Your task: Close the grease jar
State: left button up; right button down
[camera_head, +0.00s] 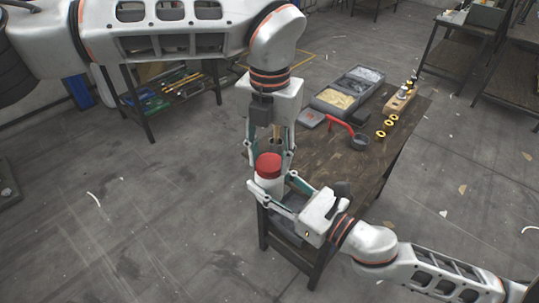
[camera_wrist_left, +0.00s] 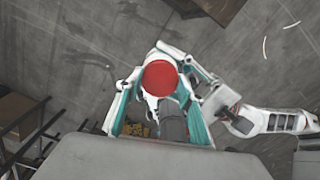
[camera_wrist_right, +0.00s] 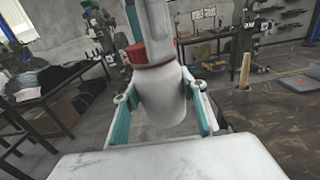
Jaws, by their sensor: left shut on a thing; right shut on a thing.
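The white grease jar (camera_head: 268,184) is upright in the air by the table's near left corner. My right gripper (camera_head: 274,190) is shut on its body from the side; it also shows in the right wrist view (camera_wrist_right: 160,98). The red lid (camera_head: 268,162) is on top of the jar's mouth, with no clear gap visible in the head view. My left gripper (camera_head: 270,155) points down from above and is shut on the lid. The lid shows as a round red top in the left wrist view (camera_wrist_left: 160,78). Whether its thread is engaged cannot be told.
The wooden table (camera_head: 330,160) lies behind the grippers. It carries a grey parts tray (camera_head: 348,92), a red-handled tool (camera_head: 340,124), a dark round cup (camera_head: 360,142), several yellow rings (camera_head: 386,128) and a wooden block with pegs (camera_head: 400,98). Open floor lies left.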

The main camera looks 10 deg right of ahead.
pick_arm(q)
jog(key=m, duration=0.3)
jog(key=shift+m, duration=0.4)
jog(key=m, duration=1.4)
jog(key=o, duration=1.3)
notch_tip(320, 180, up, 12)
